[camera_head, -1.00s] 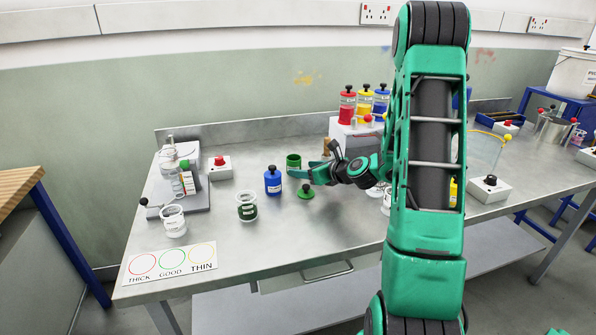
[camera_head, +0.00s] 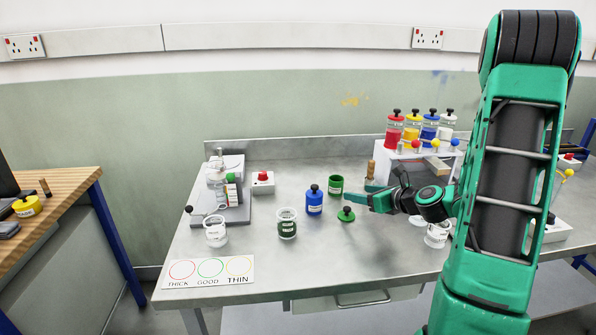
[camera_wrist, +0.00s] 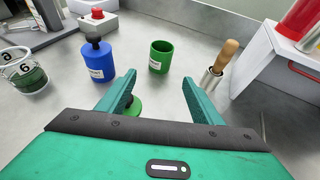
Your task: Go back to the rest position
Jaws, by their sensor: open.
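My gripper (camera_wrist: 160,97) is open and empty in the wrist view, its two green fingers spread wide. In the head view my gripper (camera_head: 372,198) hovers above the metal bench at the right of the green lid. The green lid with a knob (camera_head: 346,214) lies on the bench; in the wrist view it is partly hidden by the left finger. Beyond the fingers stand an open green pot (camera_wrist: 160,56) and a blue bottle with a black knob (camera_wrist: 98,58). A wooden-handled tool (camera_wrist: 220,66) stands near the right finger.
A rack (camera_head: 412,158) with red, yellow, blue and white bottles stands behind my arm. Clear cups (camera_head: 287,224), a stand device (camera_head: 228,192), a red-button box (camera_head: 263,183) and the THICK/GOOD/THIN card (camera_head: 210,272) occupy the left. The bench front (camera_head: 330,262) is clear.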

